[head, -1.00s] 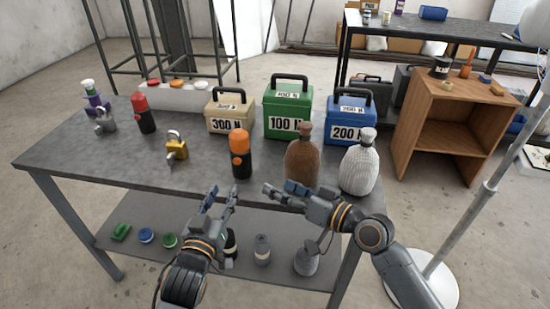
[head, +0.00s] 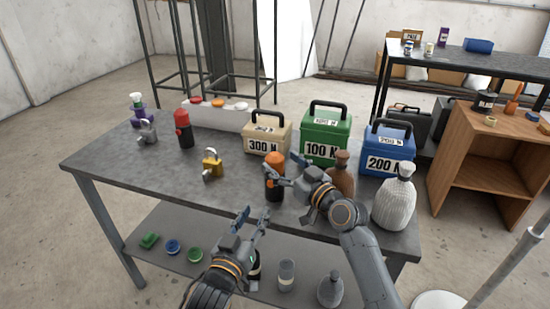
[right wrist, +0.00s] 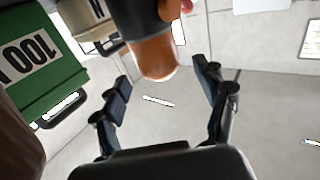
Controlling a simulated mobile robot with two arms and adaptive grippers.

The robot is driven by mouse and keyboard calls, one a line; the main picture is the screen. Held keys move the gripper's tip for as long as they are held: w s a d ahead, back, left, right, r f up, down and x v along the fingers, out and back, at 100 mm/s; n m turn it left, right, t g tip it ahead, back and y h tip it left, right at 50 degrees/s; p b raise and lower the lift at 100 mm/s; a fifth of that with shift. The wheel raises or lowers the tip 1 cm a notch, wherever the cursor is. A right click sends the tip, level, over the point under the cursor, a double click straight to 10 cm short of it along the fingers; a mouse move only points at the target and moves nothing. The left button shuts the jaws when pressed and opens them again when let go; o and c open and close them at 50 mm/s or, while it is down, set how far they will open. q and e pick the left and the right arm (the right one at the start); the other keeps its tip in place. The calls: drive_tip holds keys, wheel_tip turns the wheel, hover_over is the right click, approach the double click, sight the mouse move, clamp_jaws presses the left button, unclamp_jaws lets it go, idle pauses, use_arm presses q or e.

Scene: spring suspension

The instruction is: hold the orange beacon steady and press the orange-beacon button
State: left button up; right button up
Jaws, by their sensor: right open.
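The orange beacon (head: 275,160) has a dark body and an orange top, and stands on the grey table partly behind my right gripper. My right gripper (head: 282,172) is open, its fingers pointing left at the beacon's upper part. In the right wrist view, the beacon's orange top (right wrist: 154,57) appears upside down between the spread fingers (right wrist: 163,85), with a clear gap on each side. An orange-red button (right wrist: 175,9) sticks out from its side at the picture's top edge. My left gripper (head: 252,217) is open and empty, low at the table's front edge, apart from the beacon.
A brown bottle (head: 342,183) stands right behind my right gripper, a white woven bottle (head: 394,203) further right. A padlock (head: 212,165) and red beacon (head: 183,128) stand left. Weight boxes (head: 326,132) and a white box with coloured caps (head: 215,115) line the back.

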drive_tip(key=shift+x, duration=1.95)
use_arm(q)
drive_tip(key=shift+c, duration=0.2)
use_arm(e)
drive_tip(key=c, duration=1.4)
use_arm(q)
clamp_jaws()
